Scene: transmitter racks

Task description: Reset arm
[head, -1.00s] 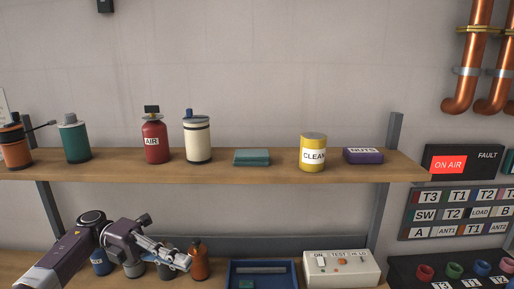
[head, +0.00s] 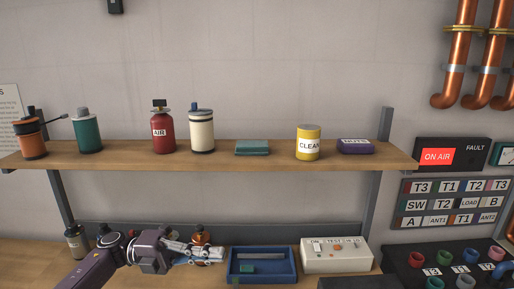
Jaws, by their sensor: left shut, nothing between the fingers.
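My left arm comes in from the lower left, and its gripper (head: 206,253) is shut and empty. It is over the lower shelf (head: 28,257), with its fingertips just left of a blue tray (head: 262,277). The gripper and wrist partly cover several bottles on that shelf, among them an orange one (head: 201,236). My right gripper does not show.
The upper shelf (head: 220,163) holds several cans and bottles, a red AIR bottle (head: 162,133), a yellow CLEAN can (head: 308,146) and a purple box (head: 355,146). A white switch box (head: 335,257) stands right of the tray. A labelled panel (head: 455,203) is at the right.

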